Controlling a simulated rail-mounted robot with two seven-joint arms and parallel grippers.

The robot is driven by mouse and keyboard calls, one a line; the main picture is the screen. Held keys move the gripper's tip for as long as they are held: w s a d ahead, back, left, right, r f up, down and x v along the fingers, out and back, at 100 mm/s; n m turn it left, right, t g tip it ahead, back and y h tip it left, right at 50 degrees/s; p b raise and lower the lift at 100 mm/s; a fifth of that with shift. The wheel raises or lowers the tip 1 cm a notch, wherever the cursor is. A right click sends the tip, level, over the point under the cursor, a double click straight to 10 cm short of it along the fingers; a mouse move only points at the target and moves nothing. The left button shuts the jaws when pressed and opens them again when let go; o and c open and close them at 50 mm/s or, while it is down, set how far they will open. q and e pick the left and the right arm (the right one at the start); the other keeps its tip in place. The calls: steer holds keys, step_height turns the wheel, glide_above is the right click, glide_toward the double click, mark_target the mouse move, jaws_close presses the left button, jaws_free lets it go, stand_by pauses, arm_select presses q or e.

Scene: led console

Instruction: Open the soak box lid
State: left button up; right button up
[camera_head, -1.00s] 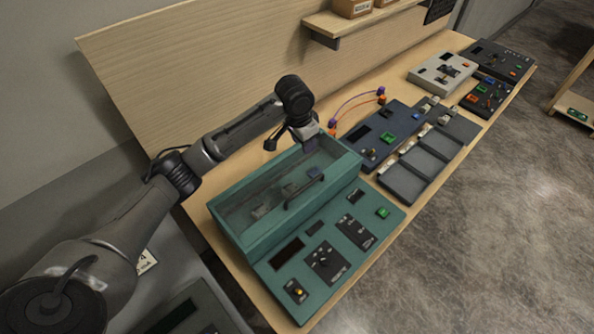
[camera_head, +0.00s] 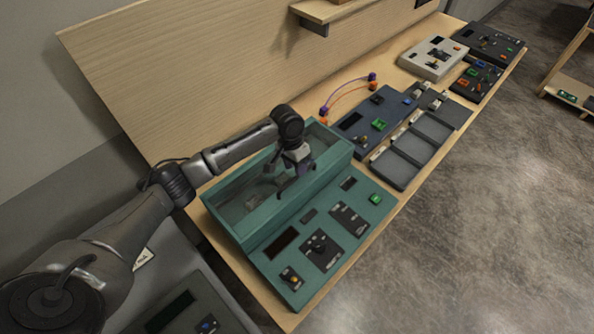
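The soak box is the teal console (camera_head: 229,218) with a deep bin at its back and a clear lid (camera_head: 235,205) over the bin. The lid looks closed. A dark bar handle (camera_head: 283,193) is at the lid's front edge, mostly hidden by my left gripper. My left gripper (camera_head: 289,172) points down right above the handle, its fingers apart. I cannot tell whether they touch the handle. My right gripper is not in view.
The console's sloped front panel carries a green button (camera_head: 375,199), a knob (camera_head: 319,243) and a yellow-tipped switch (camera_head: 291,277). A dark console (camera_head: 364,126) with cables and grey trays (camera_head: 407,158) stand to the right. A wooden backboard (camera_head: 190,75) rises behind the bench.

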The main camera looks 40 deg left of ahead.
arm_select(q)
steer(key=shift+d+f, duration=0.15)
steer(key=shift+f, duration=0.65)
steer(key=shift+d+f, duration=0.15)
steer(key=shift+f, duration=0.6)
jaws_close()
